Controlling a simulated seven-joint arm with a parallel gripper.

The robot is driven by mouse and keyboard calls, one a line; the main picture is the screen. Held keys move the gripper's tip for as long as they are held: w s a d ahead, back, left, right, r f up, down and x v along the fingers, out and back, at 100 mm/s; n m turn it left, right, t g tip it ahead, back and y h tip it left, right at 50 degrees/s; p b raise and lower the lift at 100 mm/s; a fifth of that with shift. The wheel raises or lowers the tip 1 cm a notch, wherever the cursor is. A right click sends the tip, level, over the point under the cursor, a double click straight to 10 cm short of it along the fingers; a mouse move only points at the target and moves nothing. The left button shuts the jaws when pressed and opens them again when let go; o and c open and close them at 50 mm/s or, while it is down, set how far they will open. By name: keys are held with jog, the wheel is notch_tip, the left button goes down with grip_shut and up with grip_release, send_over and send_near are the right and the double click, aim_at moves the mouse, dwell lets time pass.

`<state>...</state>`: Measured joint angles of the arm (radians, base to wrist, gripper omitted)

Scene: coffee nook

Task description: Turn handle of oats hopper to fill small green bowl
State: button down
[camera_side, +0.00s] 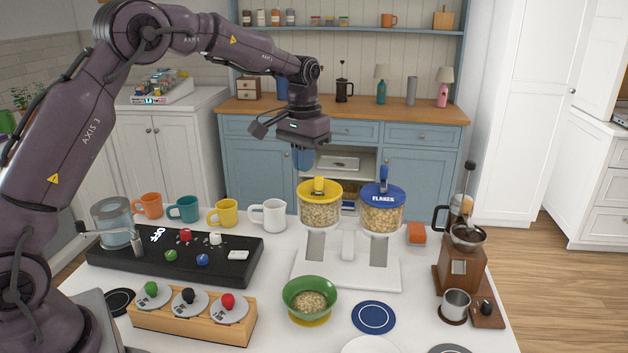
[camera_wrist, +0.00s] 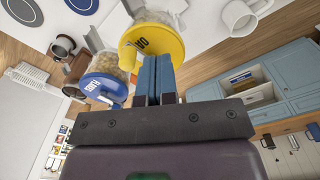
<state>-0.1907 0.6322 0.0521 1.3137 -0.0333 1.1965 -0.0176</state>
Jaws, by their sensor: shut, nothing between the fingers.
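The hopper with the yellow lid (camera_side: 320,205) stands on the left of a white twin dispenser and holds pale grain. Its yellow handle (camera_side: 319,185) stands up at the lid. In the wrist view its yellow lid (camera_wrist: 168,40) lies just past the fingertips, its lettering partly hidden. The small green bowl (camera_side: 310,292) stands on a yellow coaster in front of the dispenser, with oats in it. My gripper (camera_side: 303,168) is shut and empty, pointing down, above and slightly left of the yellow lid. Its blue fingers (camera_wrist: 154,58) are together in the wrist view, apart from the handle as far as I can tell.
A blue-lidded hopper marked FLAKES (camera_side: 382,210) stands close on the right. A white mug (camera_side: 270,215) stands to the left, beside a yellow mug (camera_side: 222,212). A coffee grinder (camera_side: 463,265) is at right. A blue coaster (camera_side: 373,317) lies bare.

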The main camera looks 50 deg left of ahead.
jog(key=shift+r, duration=1.8)
jog(key=shift+w, duration=0.1)
jog(key=s+d+r+m+t, duration=0.1)
jog(key=s+d+t, duration=0.1)
jog(key=s, duration=0.7)
jog(key=s+d+r+m+t, duration=0.1)
jog(key=s+d+r, duration=0.1)
jog(key=s+d, duration=0.3)
jog(key=s+d+r+m+t, duration=0.1)
jog(key=s+d+r+t, duration=0.1)
jog(key=s, duration=1.2)
jog(key=shift+d+r+t, duration=0.2)
jog(key=shift+d+t, duration=0.1)
jog(key=shift+d, duration=0.6)
